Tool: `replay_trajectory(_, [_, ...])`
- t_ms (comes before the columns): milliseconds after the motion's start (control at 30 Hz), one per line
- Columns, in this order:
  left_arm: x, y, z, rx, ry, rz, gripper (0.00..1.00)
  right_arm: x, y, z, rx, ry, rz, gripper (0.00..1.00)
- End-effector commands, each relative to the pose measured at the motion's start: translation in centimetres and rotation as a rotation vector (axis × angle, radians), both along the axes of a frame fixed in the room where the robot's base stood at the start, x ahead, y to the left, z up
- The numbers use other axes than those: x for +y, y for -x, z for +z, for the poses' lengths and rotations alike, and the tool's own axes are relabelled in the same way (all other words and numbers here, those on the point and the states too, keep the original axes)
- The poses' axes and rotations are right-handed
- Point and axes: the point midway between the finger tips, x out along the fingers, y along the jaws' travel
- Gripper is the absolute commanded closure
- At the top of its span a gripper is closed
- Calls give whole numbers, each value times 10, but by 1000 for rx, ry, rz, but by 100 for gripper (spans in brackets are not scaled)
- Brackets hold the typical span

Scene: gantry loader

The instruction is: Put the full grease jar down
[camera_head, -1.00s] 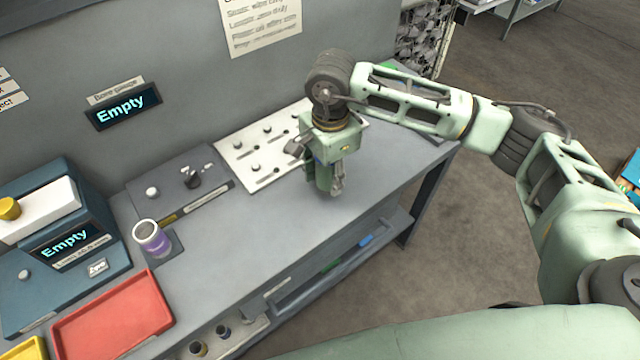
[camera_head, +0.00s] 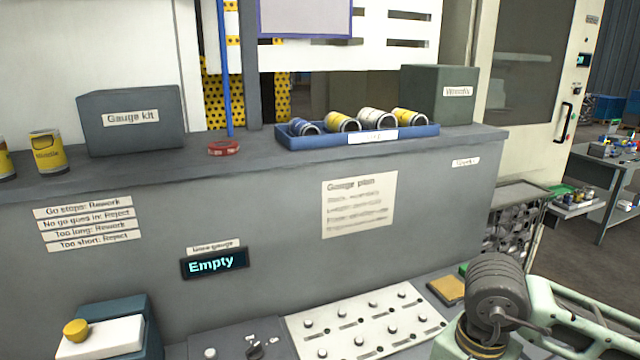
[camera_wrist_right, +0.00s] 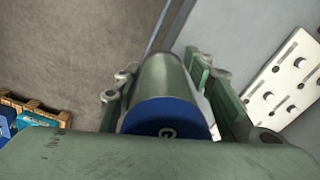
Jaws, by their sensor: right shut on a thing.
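A jar (camera_wrist_right: 166,112) with a dark blue end bearing a pale letter like a G and a grey-green body shows in the right wrist view. My right gripper (camera_wrist_right: 163,72) is shut on it, with a finger on each side. The grey bench surface shows beyond the jar on the right and brown floor on the left. Whether the jar touches the bench cannot be told. In the head view only my right wrist shows at bottom right; the gripper and jar are below the picture. My left gripper is in neither view.
A white plate with pegs (camera_head: 365,322) lies on the bench beside my right wrist. On the ledge above, a blue tray (camera_head: 290,141) holds several cans on their sides. A gauge kit box (camera_head: 132,121) and yellow tins (camera_head: 47,151) stand left; a dark box (camera_head: 438,95) stands right.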

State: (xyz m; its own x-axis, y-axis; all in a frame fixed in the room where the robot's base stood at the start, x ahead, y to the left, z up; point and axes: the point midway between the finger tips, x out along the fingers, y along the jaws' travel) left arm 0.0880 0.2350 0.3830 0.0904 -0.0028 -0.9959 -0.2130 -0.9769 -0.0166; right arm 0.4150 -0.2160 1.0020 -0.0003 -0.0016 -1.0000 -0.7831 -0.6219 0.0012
Motion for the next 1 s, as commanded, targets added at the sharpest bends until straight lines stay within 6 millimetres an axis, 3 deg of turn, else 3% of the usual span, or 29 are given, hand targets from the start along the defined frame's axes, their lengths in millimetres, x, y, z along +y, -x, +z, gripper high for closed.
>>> replay_trajectory(200, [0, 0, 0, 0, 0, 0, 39, 15, 19, -6, 0, -1, 497, 100])
replay_trajectory(400, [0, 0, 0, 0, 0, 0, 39, 24, 30, -9, -1, -2, 804, 100])
replay_trajectory(600, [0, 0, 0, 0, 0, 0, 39, 26, 34, -10, -1, -1, 902, 100])
replay_trajectory(1000, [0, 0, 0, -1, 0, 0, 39, 26, 34, -10, -1, -2, 901, 100])
